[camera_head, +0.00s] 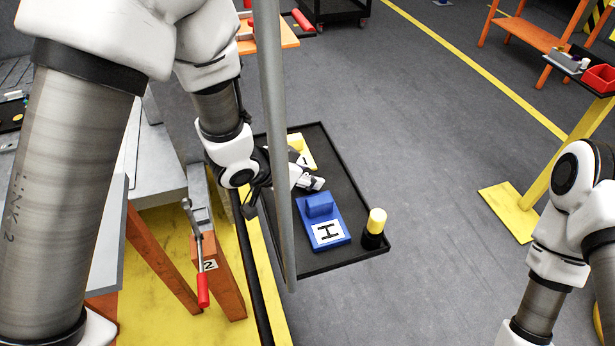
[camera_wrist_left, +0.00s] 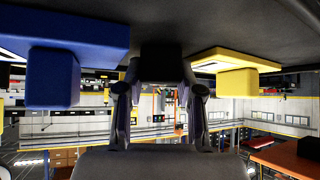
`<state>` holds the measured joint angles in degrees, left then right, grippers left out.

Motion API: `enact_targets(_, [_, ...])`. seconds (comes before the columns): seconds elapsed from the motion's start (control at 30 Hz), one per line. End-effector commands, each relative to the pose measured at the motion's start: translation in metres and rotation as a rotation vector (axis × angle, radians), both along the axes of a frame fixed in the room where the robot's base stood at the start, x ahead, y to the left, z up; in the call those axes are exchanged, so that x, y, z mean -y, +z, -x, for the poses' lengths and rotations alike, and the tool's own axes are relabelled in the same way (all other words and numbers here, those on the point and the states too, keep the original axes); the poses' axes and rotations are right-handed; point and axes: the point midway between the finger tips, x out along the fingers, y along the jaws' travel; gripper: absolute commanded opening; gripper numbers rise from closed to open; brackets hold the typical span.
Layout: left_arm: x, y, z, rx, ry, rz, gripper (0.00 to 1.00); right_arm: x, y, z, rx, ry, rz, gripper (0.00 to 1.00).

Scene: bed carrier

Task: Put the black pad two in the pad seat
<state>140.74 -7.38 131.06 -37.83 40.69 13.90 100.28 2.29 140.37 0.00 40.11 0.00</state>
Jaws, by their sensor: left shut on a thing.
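My left gripper (camera_wrist_left: 160,98) is shut on the black pad two (camera_wrist_left: 161,62), which is seen dark between its fingers in the left wrist view. In the head view this gripper is over the black tray (camera_head: 345,258), partly behind the grey pole, between the blue block and the yellow block. A pale, label-like patch (camera_head: 309,183) shows beside it. I cannot tell whether the pad touches the tray. I cannot pick out the pad seat for certain. An orange post marked 2 (camera_head: 228,285) stands left of the tray. My right gripper is out of view.
The tray also holds the blue block (camera_head: 325,225) marked H, the yellow block (camera_head: 303,150) marked 1 and a black-and-yellow cylinder (camera_head: 375,228). A red-handled clamp (camera_head: 202,288) is by the post. The grey pole (camera_head: 274,120) crosses in front. Floor right of the tray is clear.

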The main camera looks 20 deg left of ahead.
Motion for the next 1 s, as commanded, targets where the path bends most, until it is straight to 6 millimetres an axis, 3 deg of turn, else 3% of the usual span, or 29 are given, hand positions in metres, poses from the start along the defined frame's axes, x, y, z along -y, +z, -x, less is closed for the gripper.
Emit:
enact_targets(0.2, [0.0,-0.005,0.0,-0.001,0.001,0.0,0.04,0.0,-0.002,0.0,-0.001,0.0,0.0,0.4])
enact_targets(0.23, [0.0,-0.004,0.0,-0.001,0.001,0.0,0.43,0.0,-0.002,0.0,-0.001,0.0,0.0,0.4])
enact_targets(0.27, [0.0,-0.003,0.0,0.0,0.001,0.001,0.47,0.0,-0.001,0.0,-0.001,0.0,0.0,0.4])
enact_targets(0.57, [0.0,-0.003,0.0,0.0,0.0,0.0,0.47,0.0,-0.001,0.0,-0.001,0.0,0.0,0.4])
enact_targets(0.73, [-0.003,0.007,0.003,0.002,0.002,0.002,0.47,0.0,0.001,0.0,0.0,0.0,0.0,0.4])
enact_targets(1.0, [-0.029,0.055,0.043,0.006,0.003,0.006,0.47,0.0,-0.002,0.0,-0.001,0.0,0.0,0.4])
